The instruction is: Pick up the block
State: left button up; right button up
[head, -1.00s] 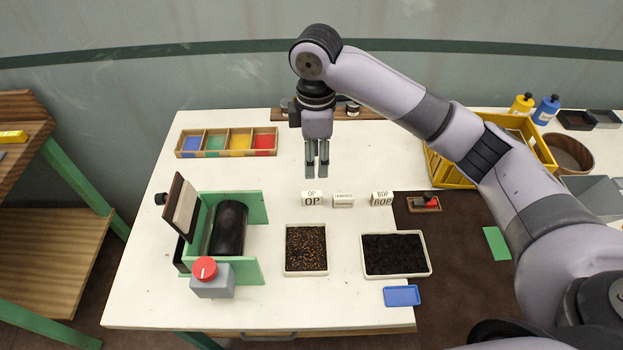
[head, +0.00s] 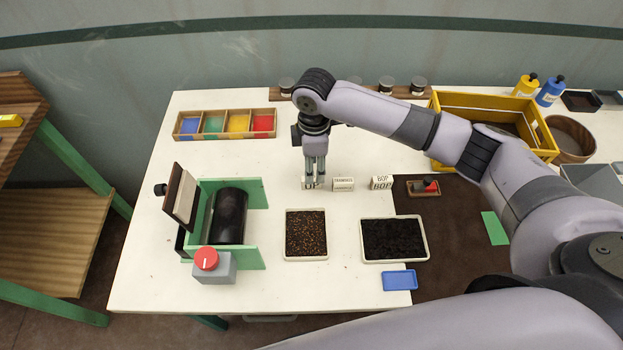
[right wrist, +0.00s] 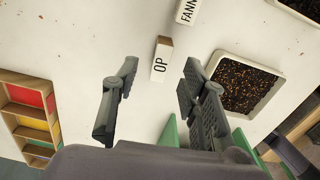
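A small white block lettered OP (head: 313,187) stands on the white table, at the left end of a row with a FANNINGS block (head: 343,184) and a BOP block (head: 381,182). My right gripper (head: 314,175) is directly over the OP block in the head view, its fingers pointing down and partly covering it. In the right wrist view the gripper (right wrist: 158,78) is open, and the OP block (right wrist: 161,60) shows in the gap near the fingertips, not gripped. Whether the fingers touch it cannot be told. My left gripper is not in view.
Trays of brown leaf (head: 306,258) and black leaf (head: 394,260) lie in front of the blocks. A green drum machine (head: 254,194) stands at front left, a coloured sorting box (head: 225,136) behind it. A yellow crate (head: 546,148) stands at back right.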

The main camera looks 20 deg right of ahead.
jog(key=shift+s+f, duration=0.1)
jog(key=shift+f, duration=0.2)
jog(key=f, duration=0.1)
jog(key=f+p, duration=0.1)
jog(key=f, duration=0.1)
jog(key=shift+a+f+p, duration=0.25)
jog(key=shift+f+p, duration=0.05)
jog(key=shift+f, duration=0.5)
jog(key=shift+c, duration=0.6)
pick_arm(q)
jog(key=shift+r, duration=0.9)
pick_arm(e)
grip_shut()
